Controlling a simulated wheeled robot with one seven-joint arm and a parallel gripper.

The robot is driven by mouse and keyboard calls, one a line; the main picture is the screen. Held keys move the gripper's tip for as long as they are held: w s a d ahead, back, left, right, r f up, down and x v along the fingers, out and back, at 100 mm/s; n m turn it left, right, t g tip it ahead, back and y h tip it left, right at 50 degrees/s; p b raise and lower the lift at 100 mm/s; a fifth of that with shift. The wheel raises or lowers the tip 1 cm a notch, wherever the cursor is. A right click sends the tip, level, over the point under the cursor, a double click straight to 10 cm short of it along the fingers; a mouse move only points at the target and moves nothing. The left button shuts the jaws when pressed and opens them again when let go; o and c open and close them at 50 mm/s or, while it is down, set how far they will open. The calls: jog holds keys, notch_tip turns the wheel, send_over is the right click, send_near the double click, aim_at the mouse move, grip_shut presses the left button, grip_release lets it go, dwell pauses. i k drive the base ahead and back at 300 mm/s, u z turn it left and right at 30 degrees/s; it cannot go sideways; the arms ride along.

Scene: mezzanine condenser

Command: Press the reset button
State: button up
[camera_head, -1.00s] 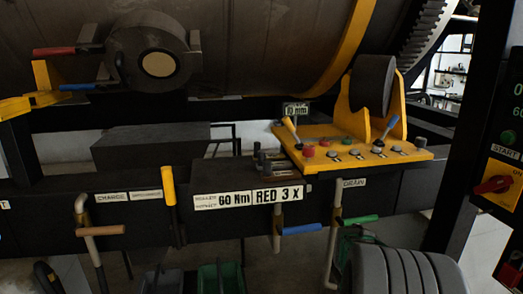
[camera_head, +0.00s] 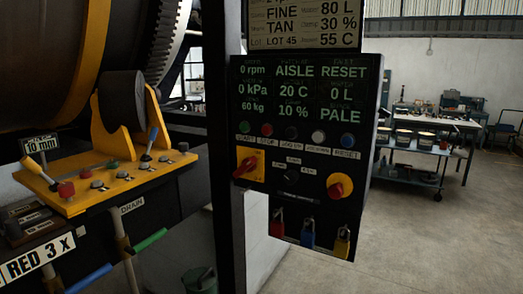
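A black control panel (camera_head: 300,105) stands right of centre. A row of small round buttons runs across it under green readouts. The reset button (camera_head: 347,140) is blue, at the right end of the row, above a small label (camera_head: 345,154) that reads RESET. To its left are a white button (camera_head: 318,137), a dark one (camera_head: 291,133), a red one (camera_head: 266,130) and a green one (camera_head: 243,127). One readout also says RESET. My gripper is not in view.
Below the buttons are two red rotary switches on yellow plates (camera_head: 250,164) and padlocks in red, blue and yellow (camera_head: 342,242). A yellow lever console (camera_head: 110,180) and a large drum (camera_head: 50,60) are at left. Open floor (camera_head: 430,235) and a cart (camera_head: 412,165) lie right.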

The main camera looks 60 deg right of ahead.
aim_at(348, 142)
jog(key=z, duration=2.2)
